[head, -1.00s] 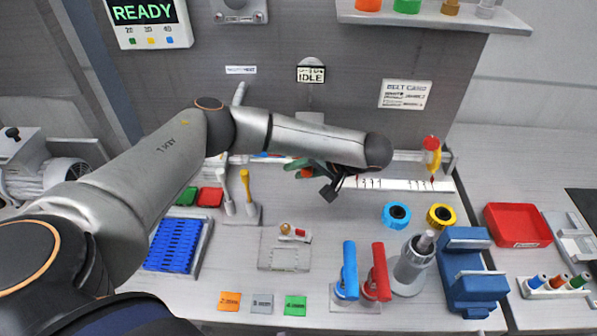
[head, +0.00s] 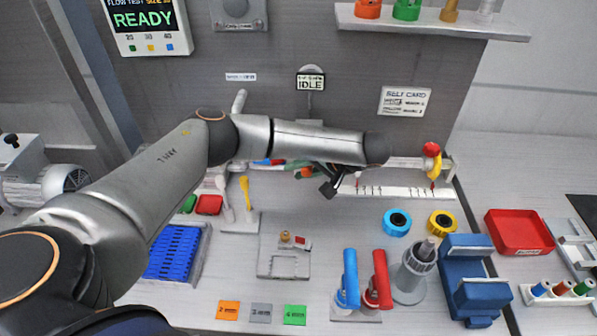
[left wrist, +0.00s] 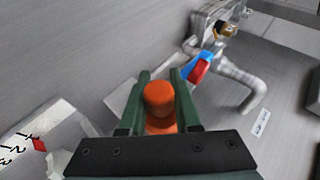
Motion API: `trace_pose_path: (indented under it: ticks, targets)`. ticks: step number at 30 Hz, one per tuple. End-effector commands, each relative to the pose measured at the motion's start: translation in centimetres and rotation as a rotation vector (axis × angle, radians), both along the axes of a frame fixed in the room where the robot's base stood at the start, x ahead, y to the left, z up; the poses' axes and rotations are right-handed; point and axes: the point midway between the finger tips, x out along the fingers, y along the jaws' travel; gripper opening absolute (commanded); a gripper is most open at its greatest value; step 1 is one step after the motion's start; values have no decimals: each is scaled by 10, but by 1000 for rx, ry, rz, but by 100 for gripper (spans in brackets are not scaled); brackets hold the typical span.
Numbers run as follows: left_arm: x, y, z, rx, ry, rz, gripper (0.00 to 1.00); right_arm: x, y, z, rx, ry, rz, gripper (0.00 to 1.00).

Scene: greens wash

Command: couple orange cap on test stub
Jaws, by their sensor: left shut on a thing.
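My left gripper (head: 307,172) reaches over the bench toward the back wall, below the IDLE sign. Its green fingers are shut on an orange cap (left wrist: 158,98), seen between them in the left wrist view. In the head view only a small orange patch (head: 306,173) of the cap shows by the fingers. Past the fingers in the left wrist view is grey pipework with a blue and red handle (left wrist: 200,68) and a brass fitting (left wrist: 225,28). I cannot tell which part is the test stub; the arm hides part of that area. My right gripper is not in view.
A white scale strip (head: 405,192) lies right of the gripper, with a red and yellow knob (head: 432,160) at its end. Blue (head: 397,222) and yellow (head: 442,222) rings sit in front. A shelf (head: 500,32) above holds coloured fittings.

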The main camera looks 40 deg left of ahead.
Motion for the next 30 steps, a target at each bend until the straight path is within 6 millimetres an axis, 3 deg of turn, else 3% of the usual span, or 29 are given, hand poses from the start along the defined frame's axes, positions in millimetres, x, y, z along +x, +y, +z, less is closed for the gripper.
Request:
trace_pose_path:
  ticks: [4,5,14,23,28,30]
  targets:
    - [5,3,2,1,-9,0,0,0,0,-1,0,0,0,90]
    - [5,2,2,1,-9,0,33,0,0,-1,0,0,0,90]
    - [4,3,2,3,-8,1,66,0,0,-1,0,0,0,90]
    - [3,2,3,6,-5,4,66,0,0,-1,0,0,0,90]
    - [4,-16,17,2,-6,-1,66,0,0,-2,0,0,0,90]
    - [5,-28,33,3,-7,-4,66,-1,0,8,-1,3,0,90]
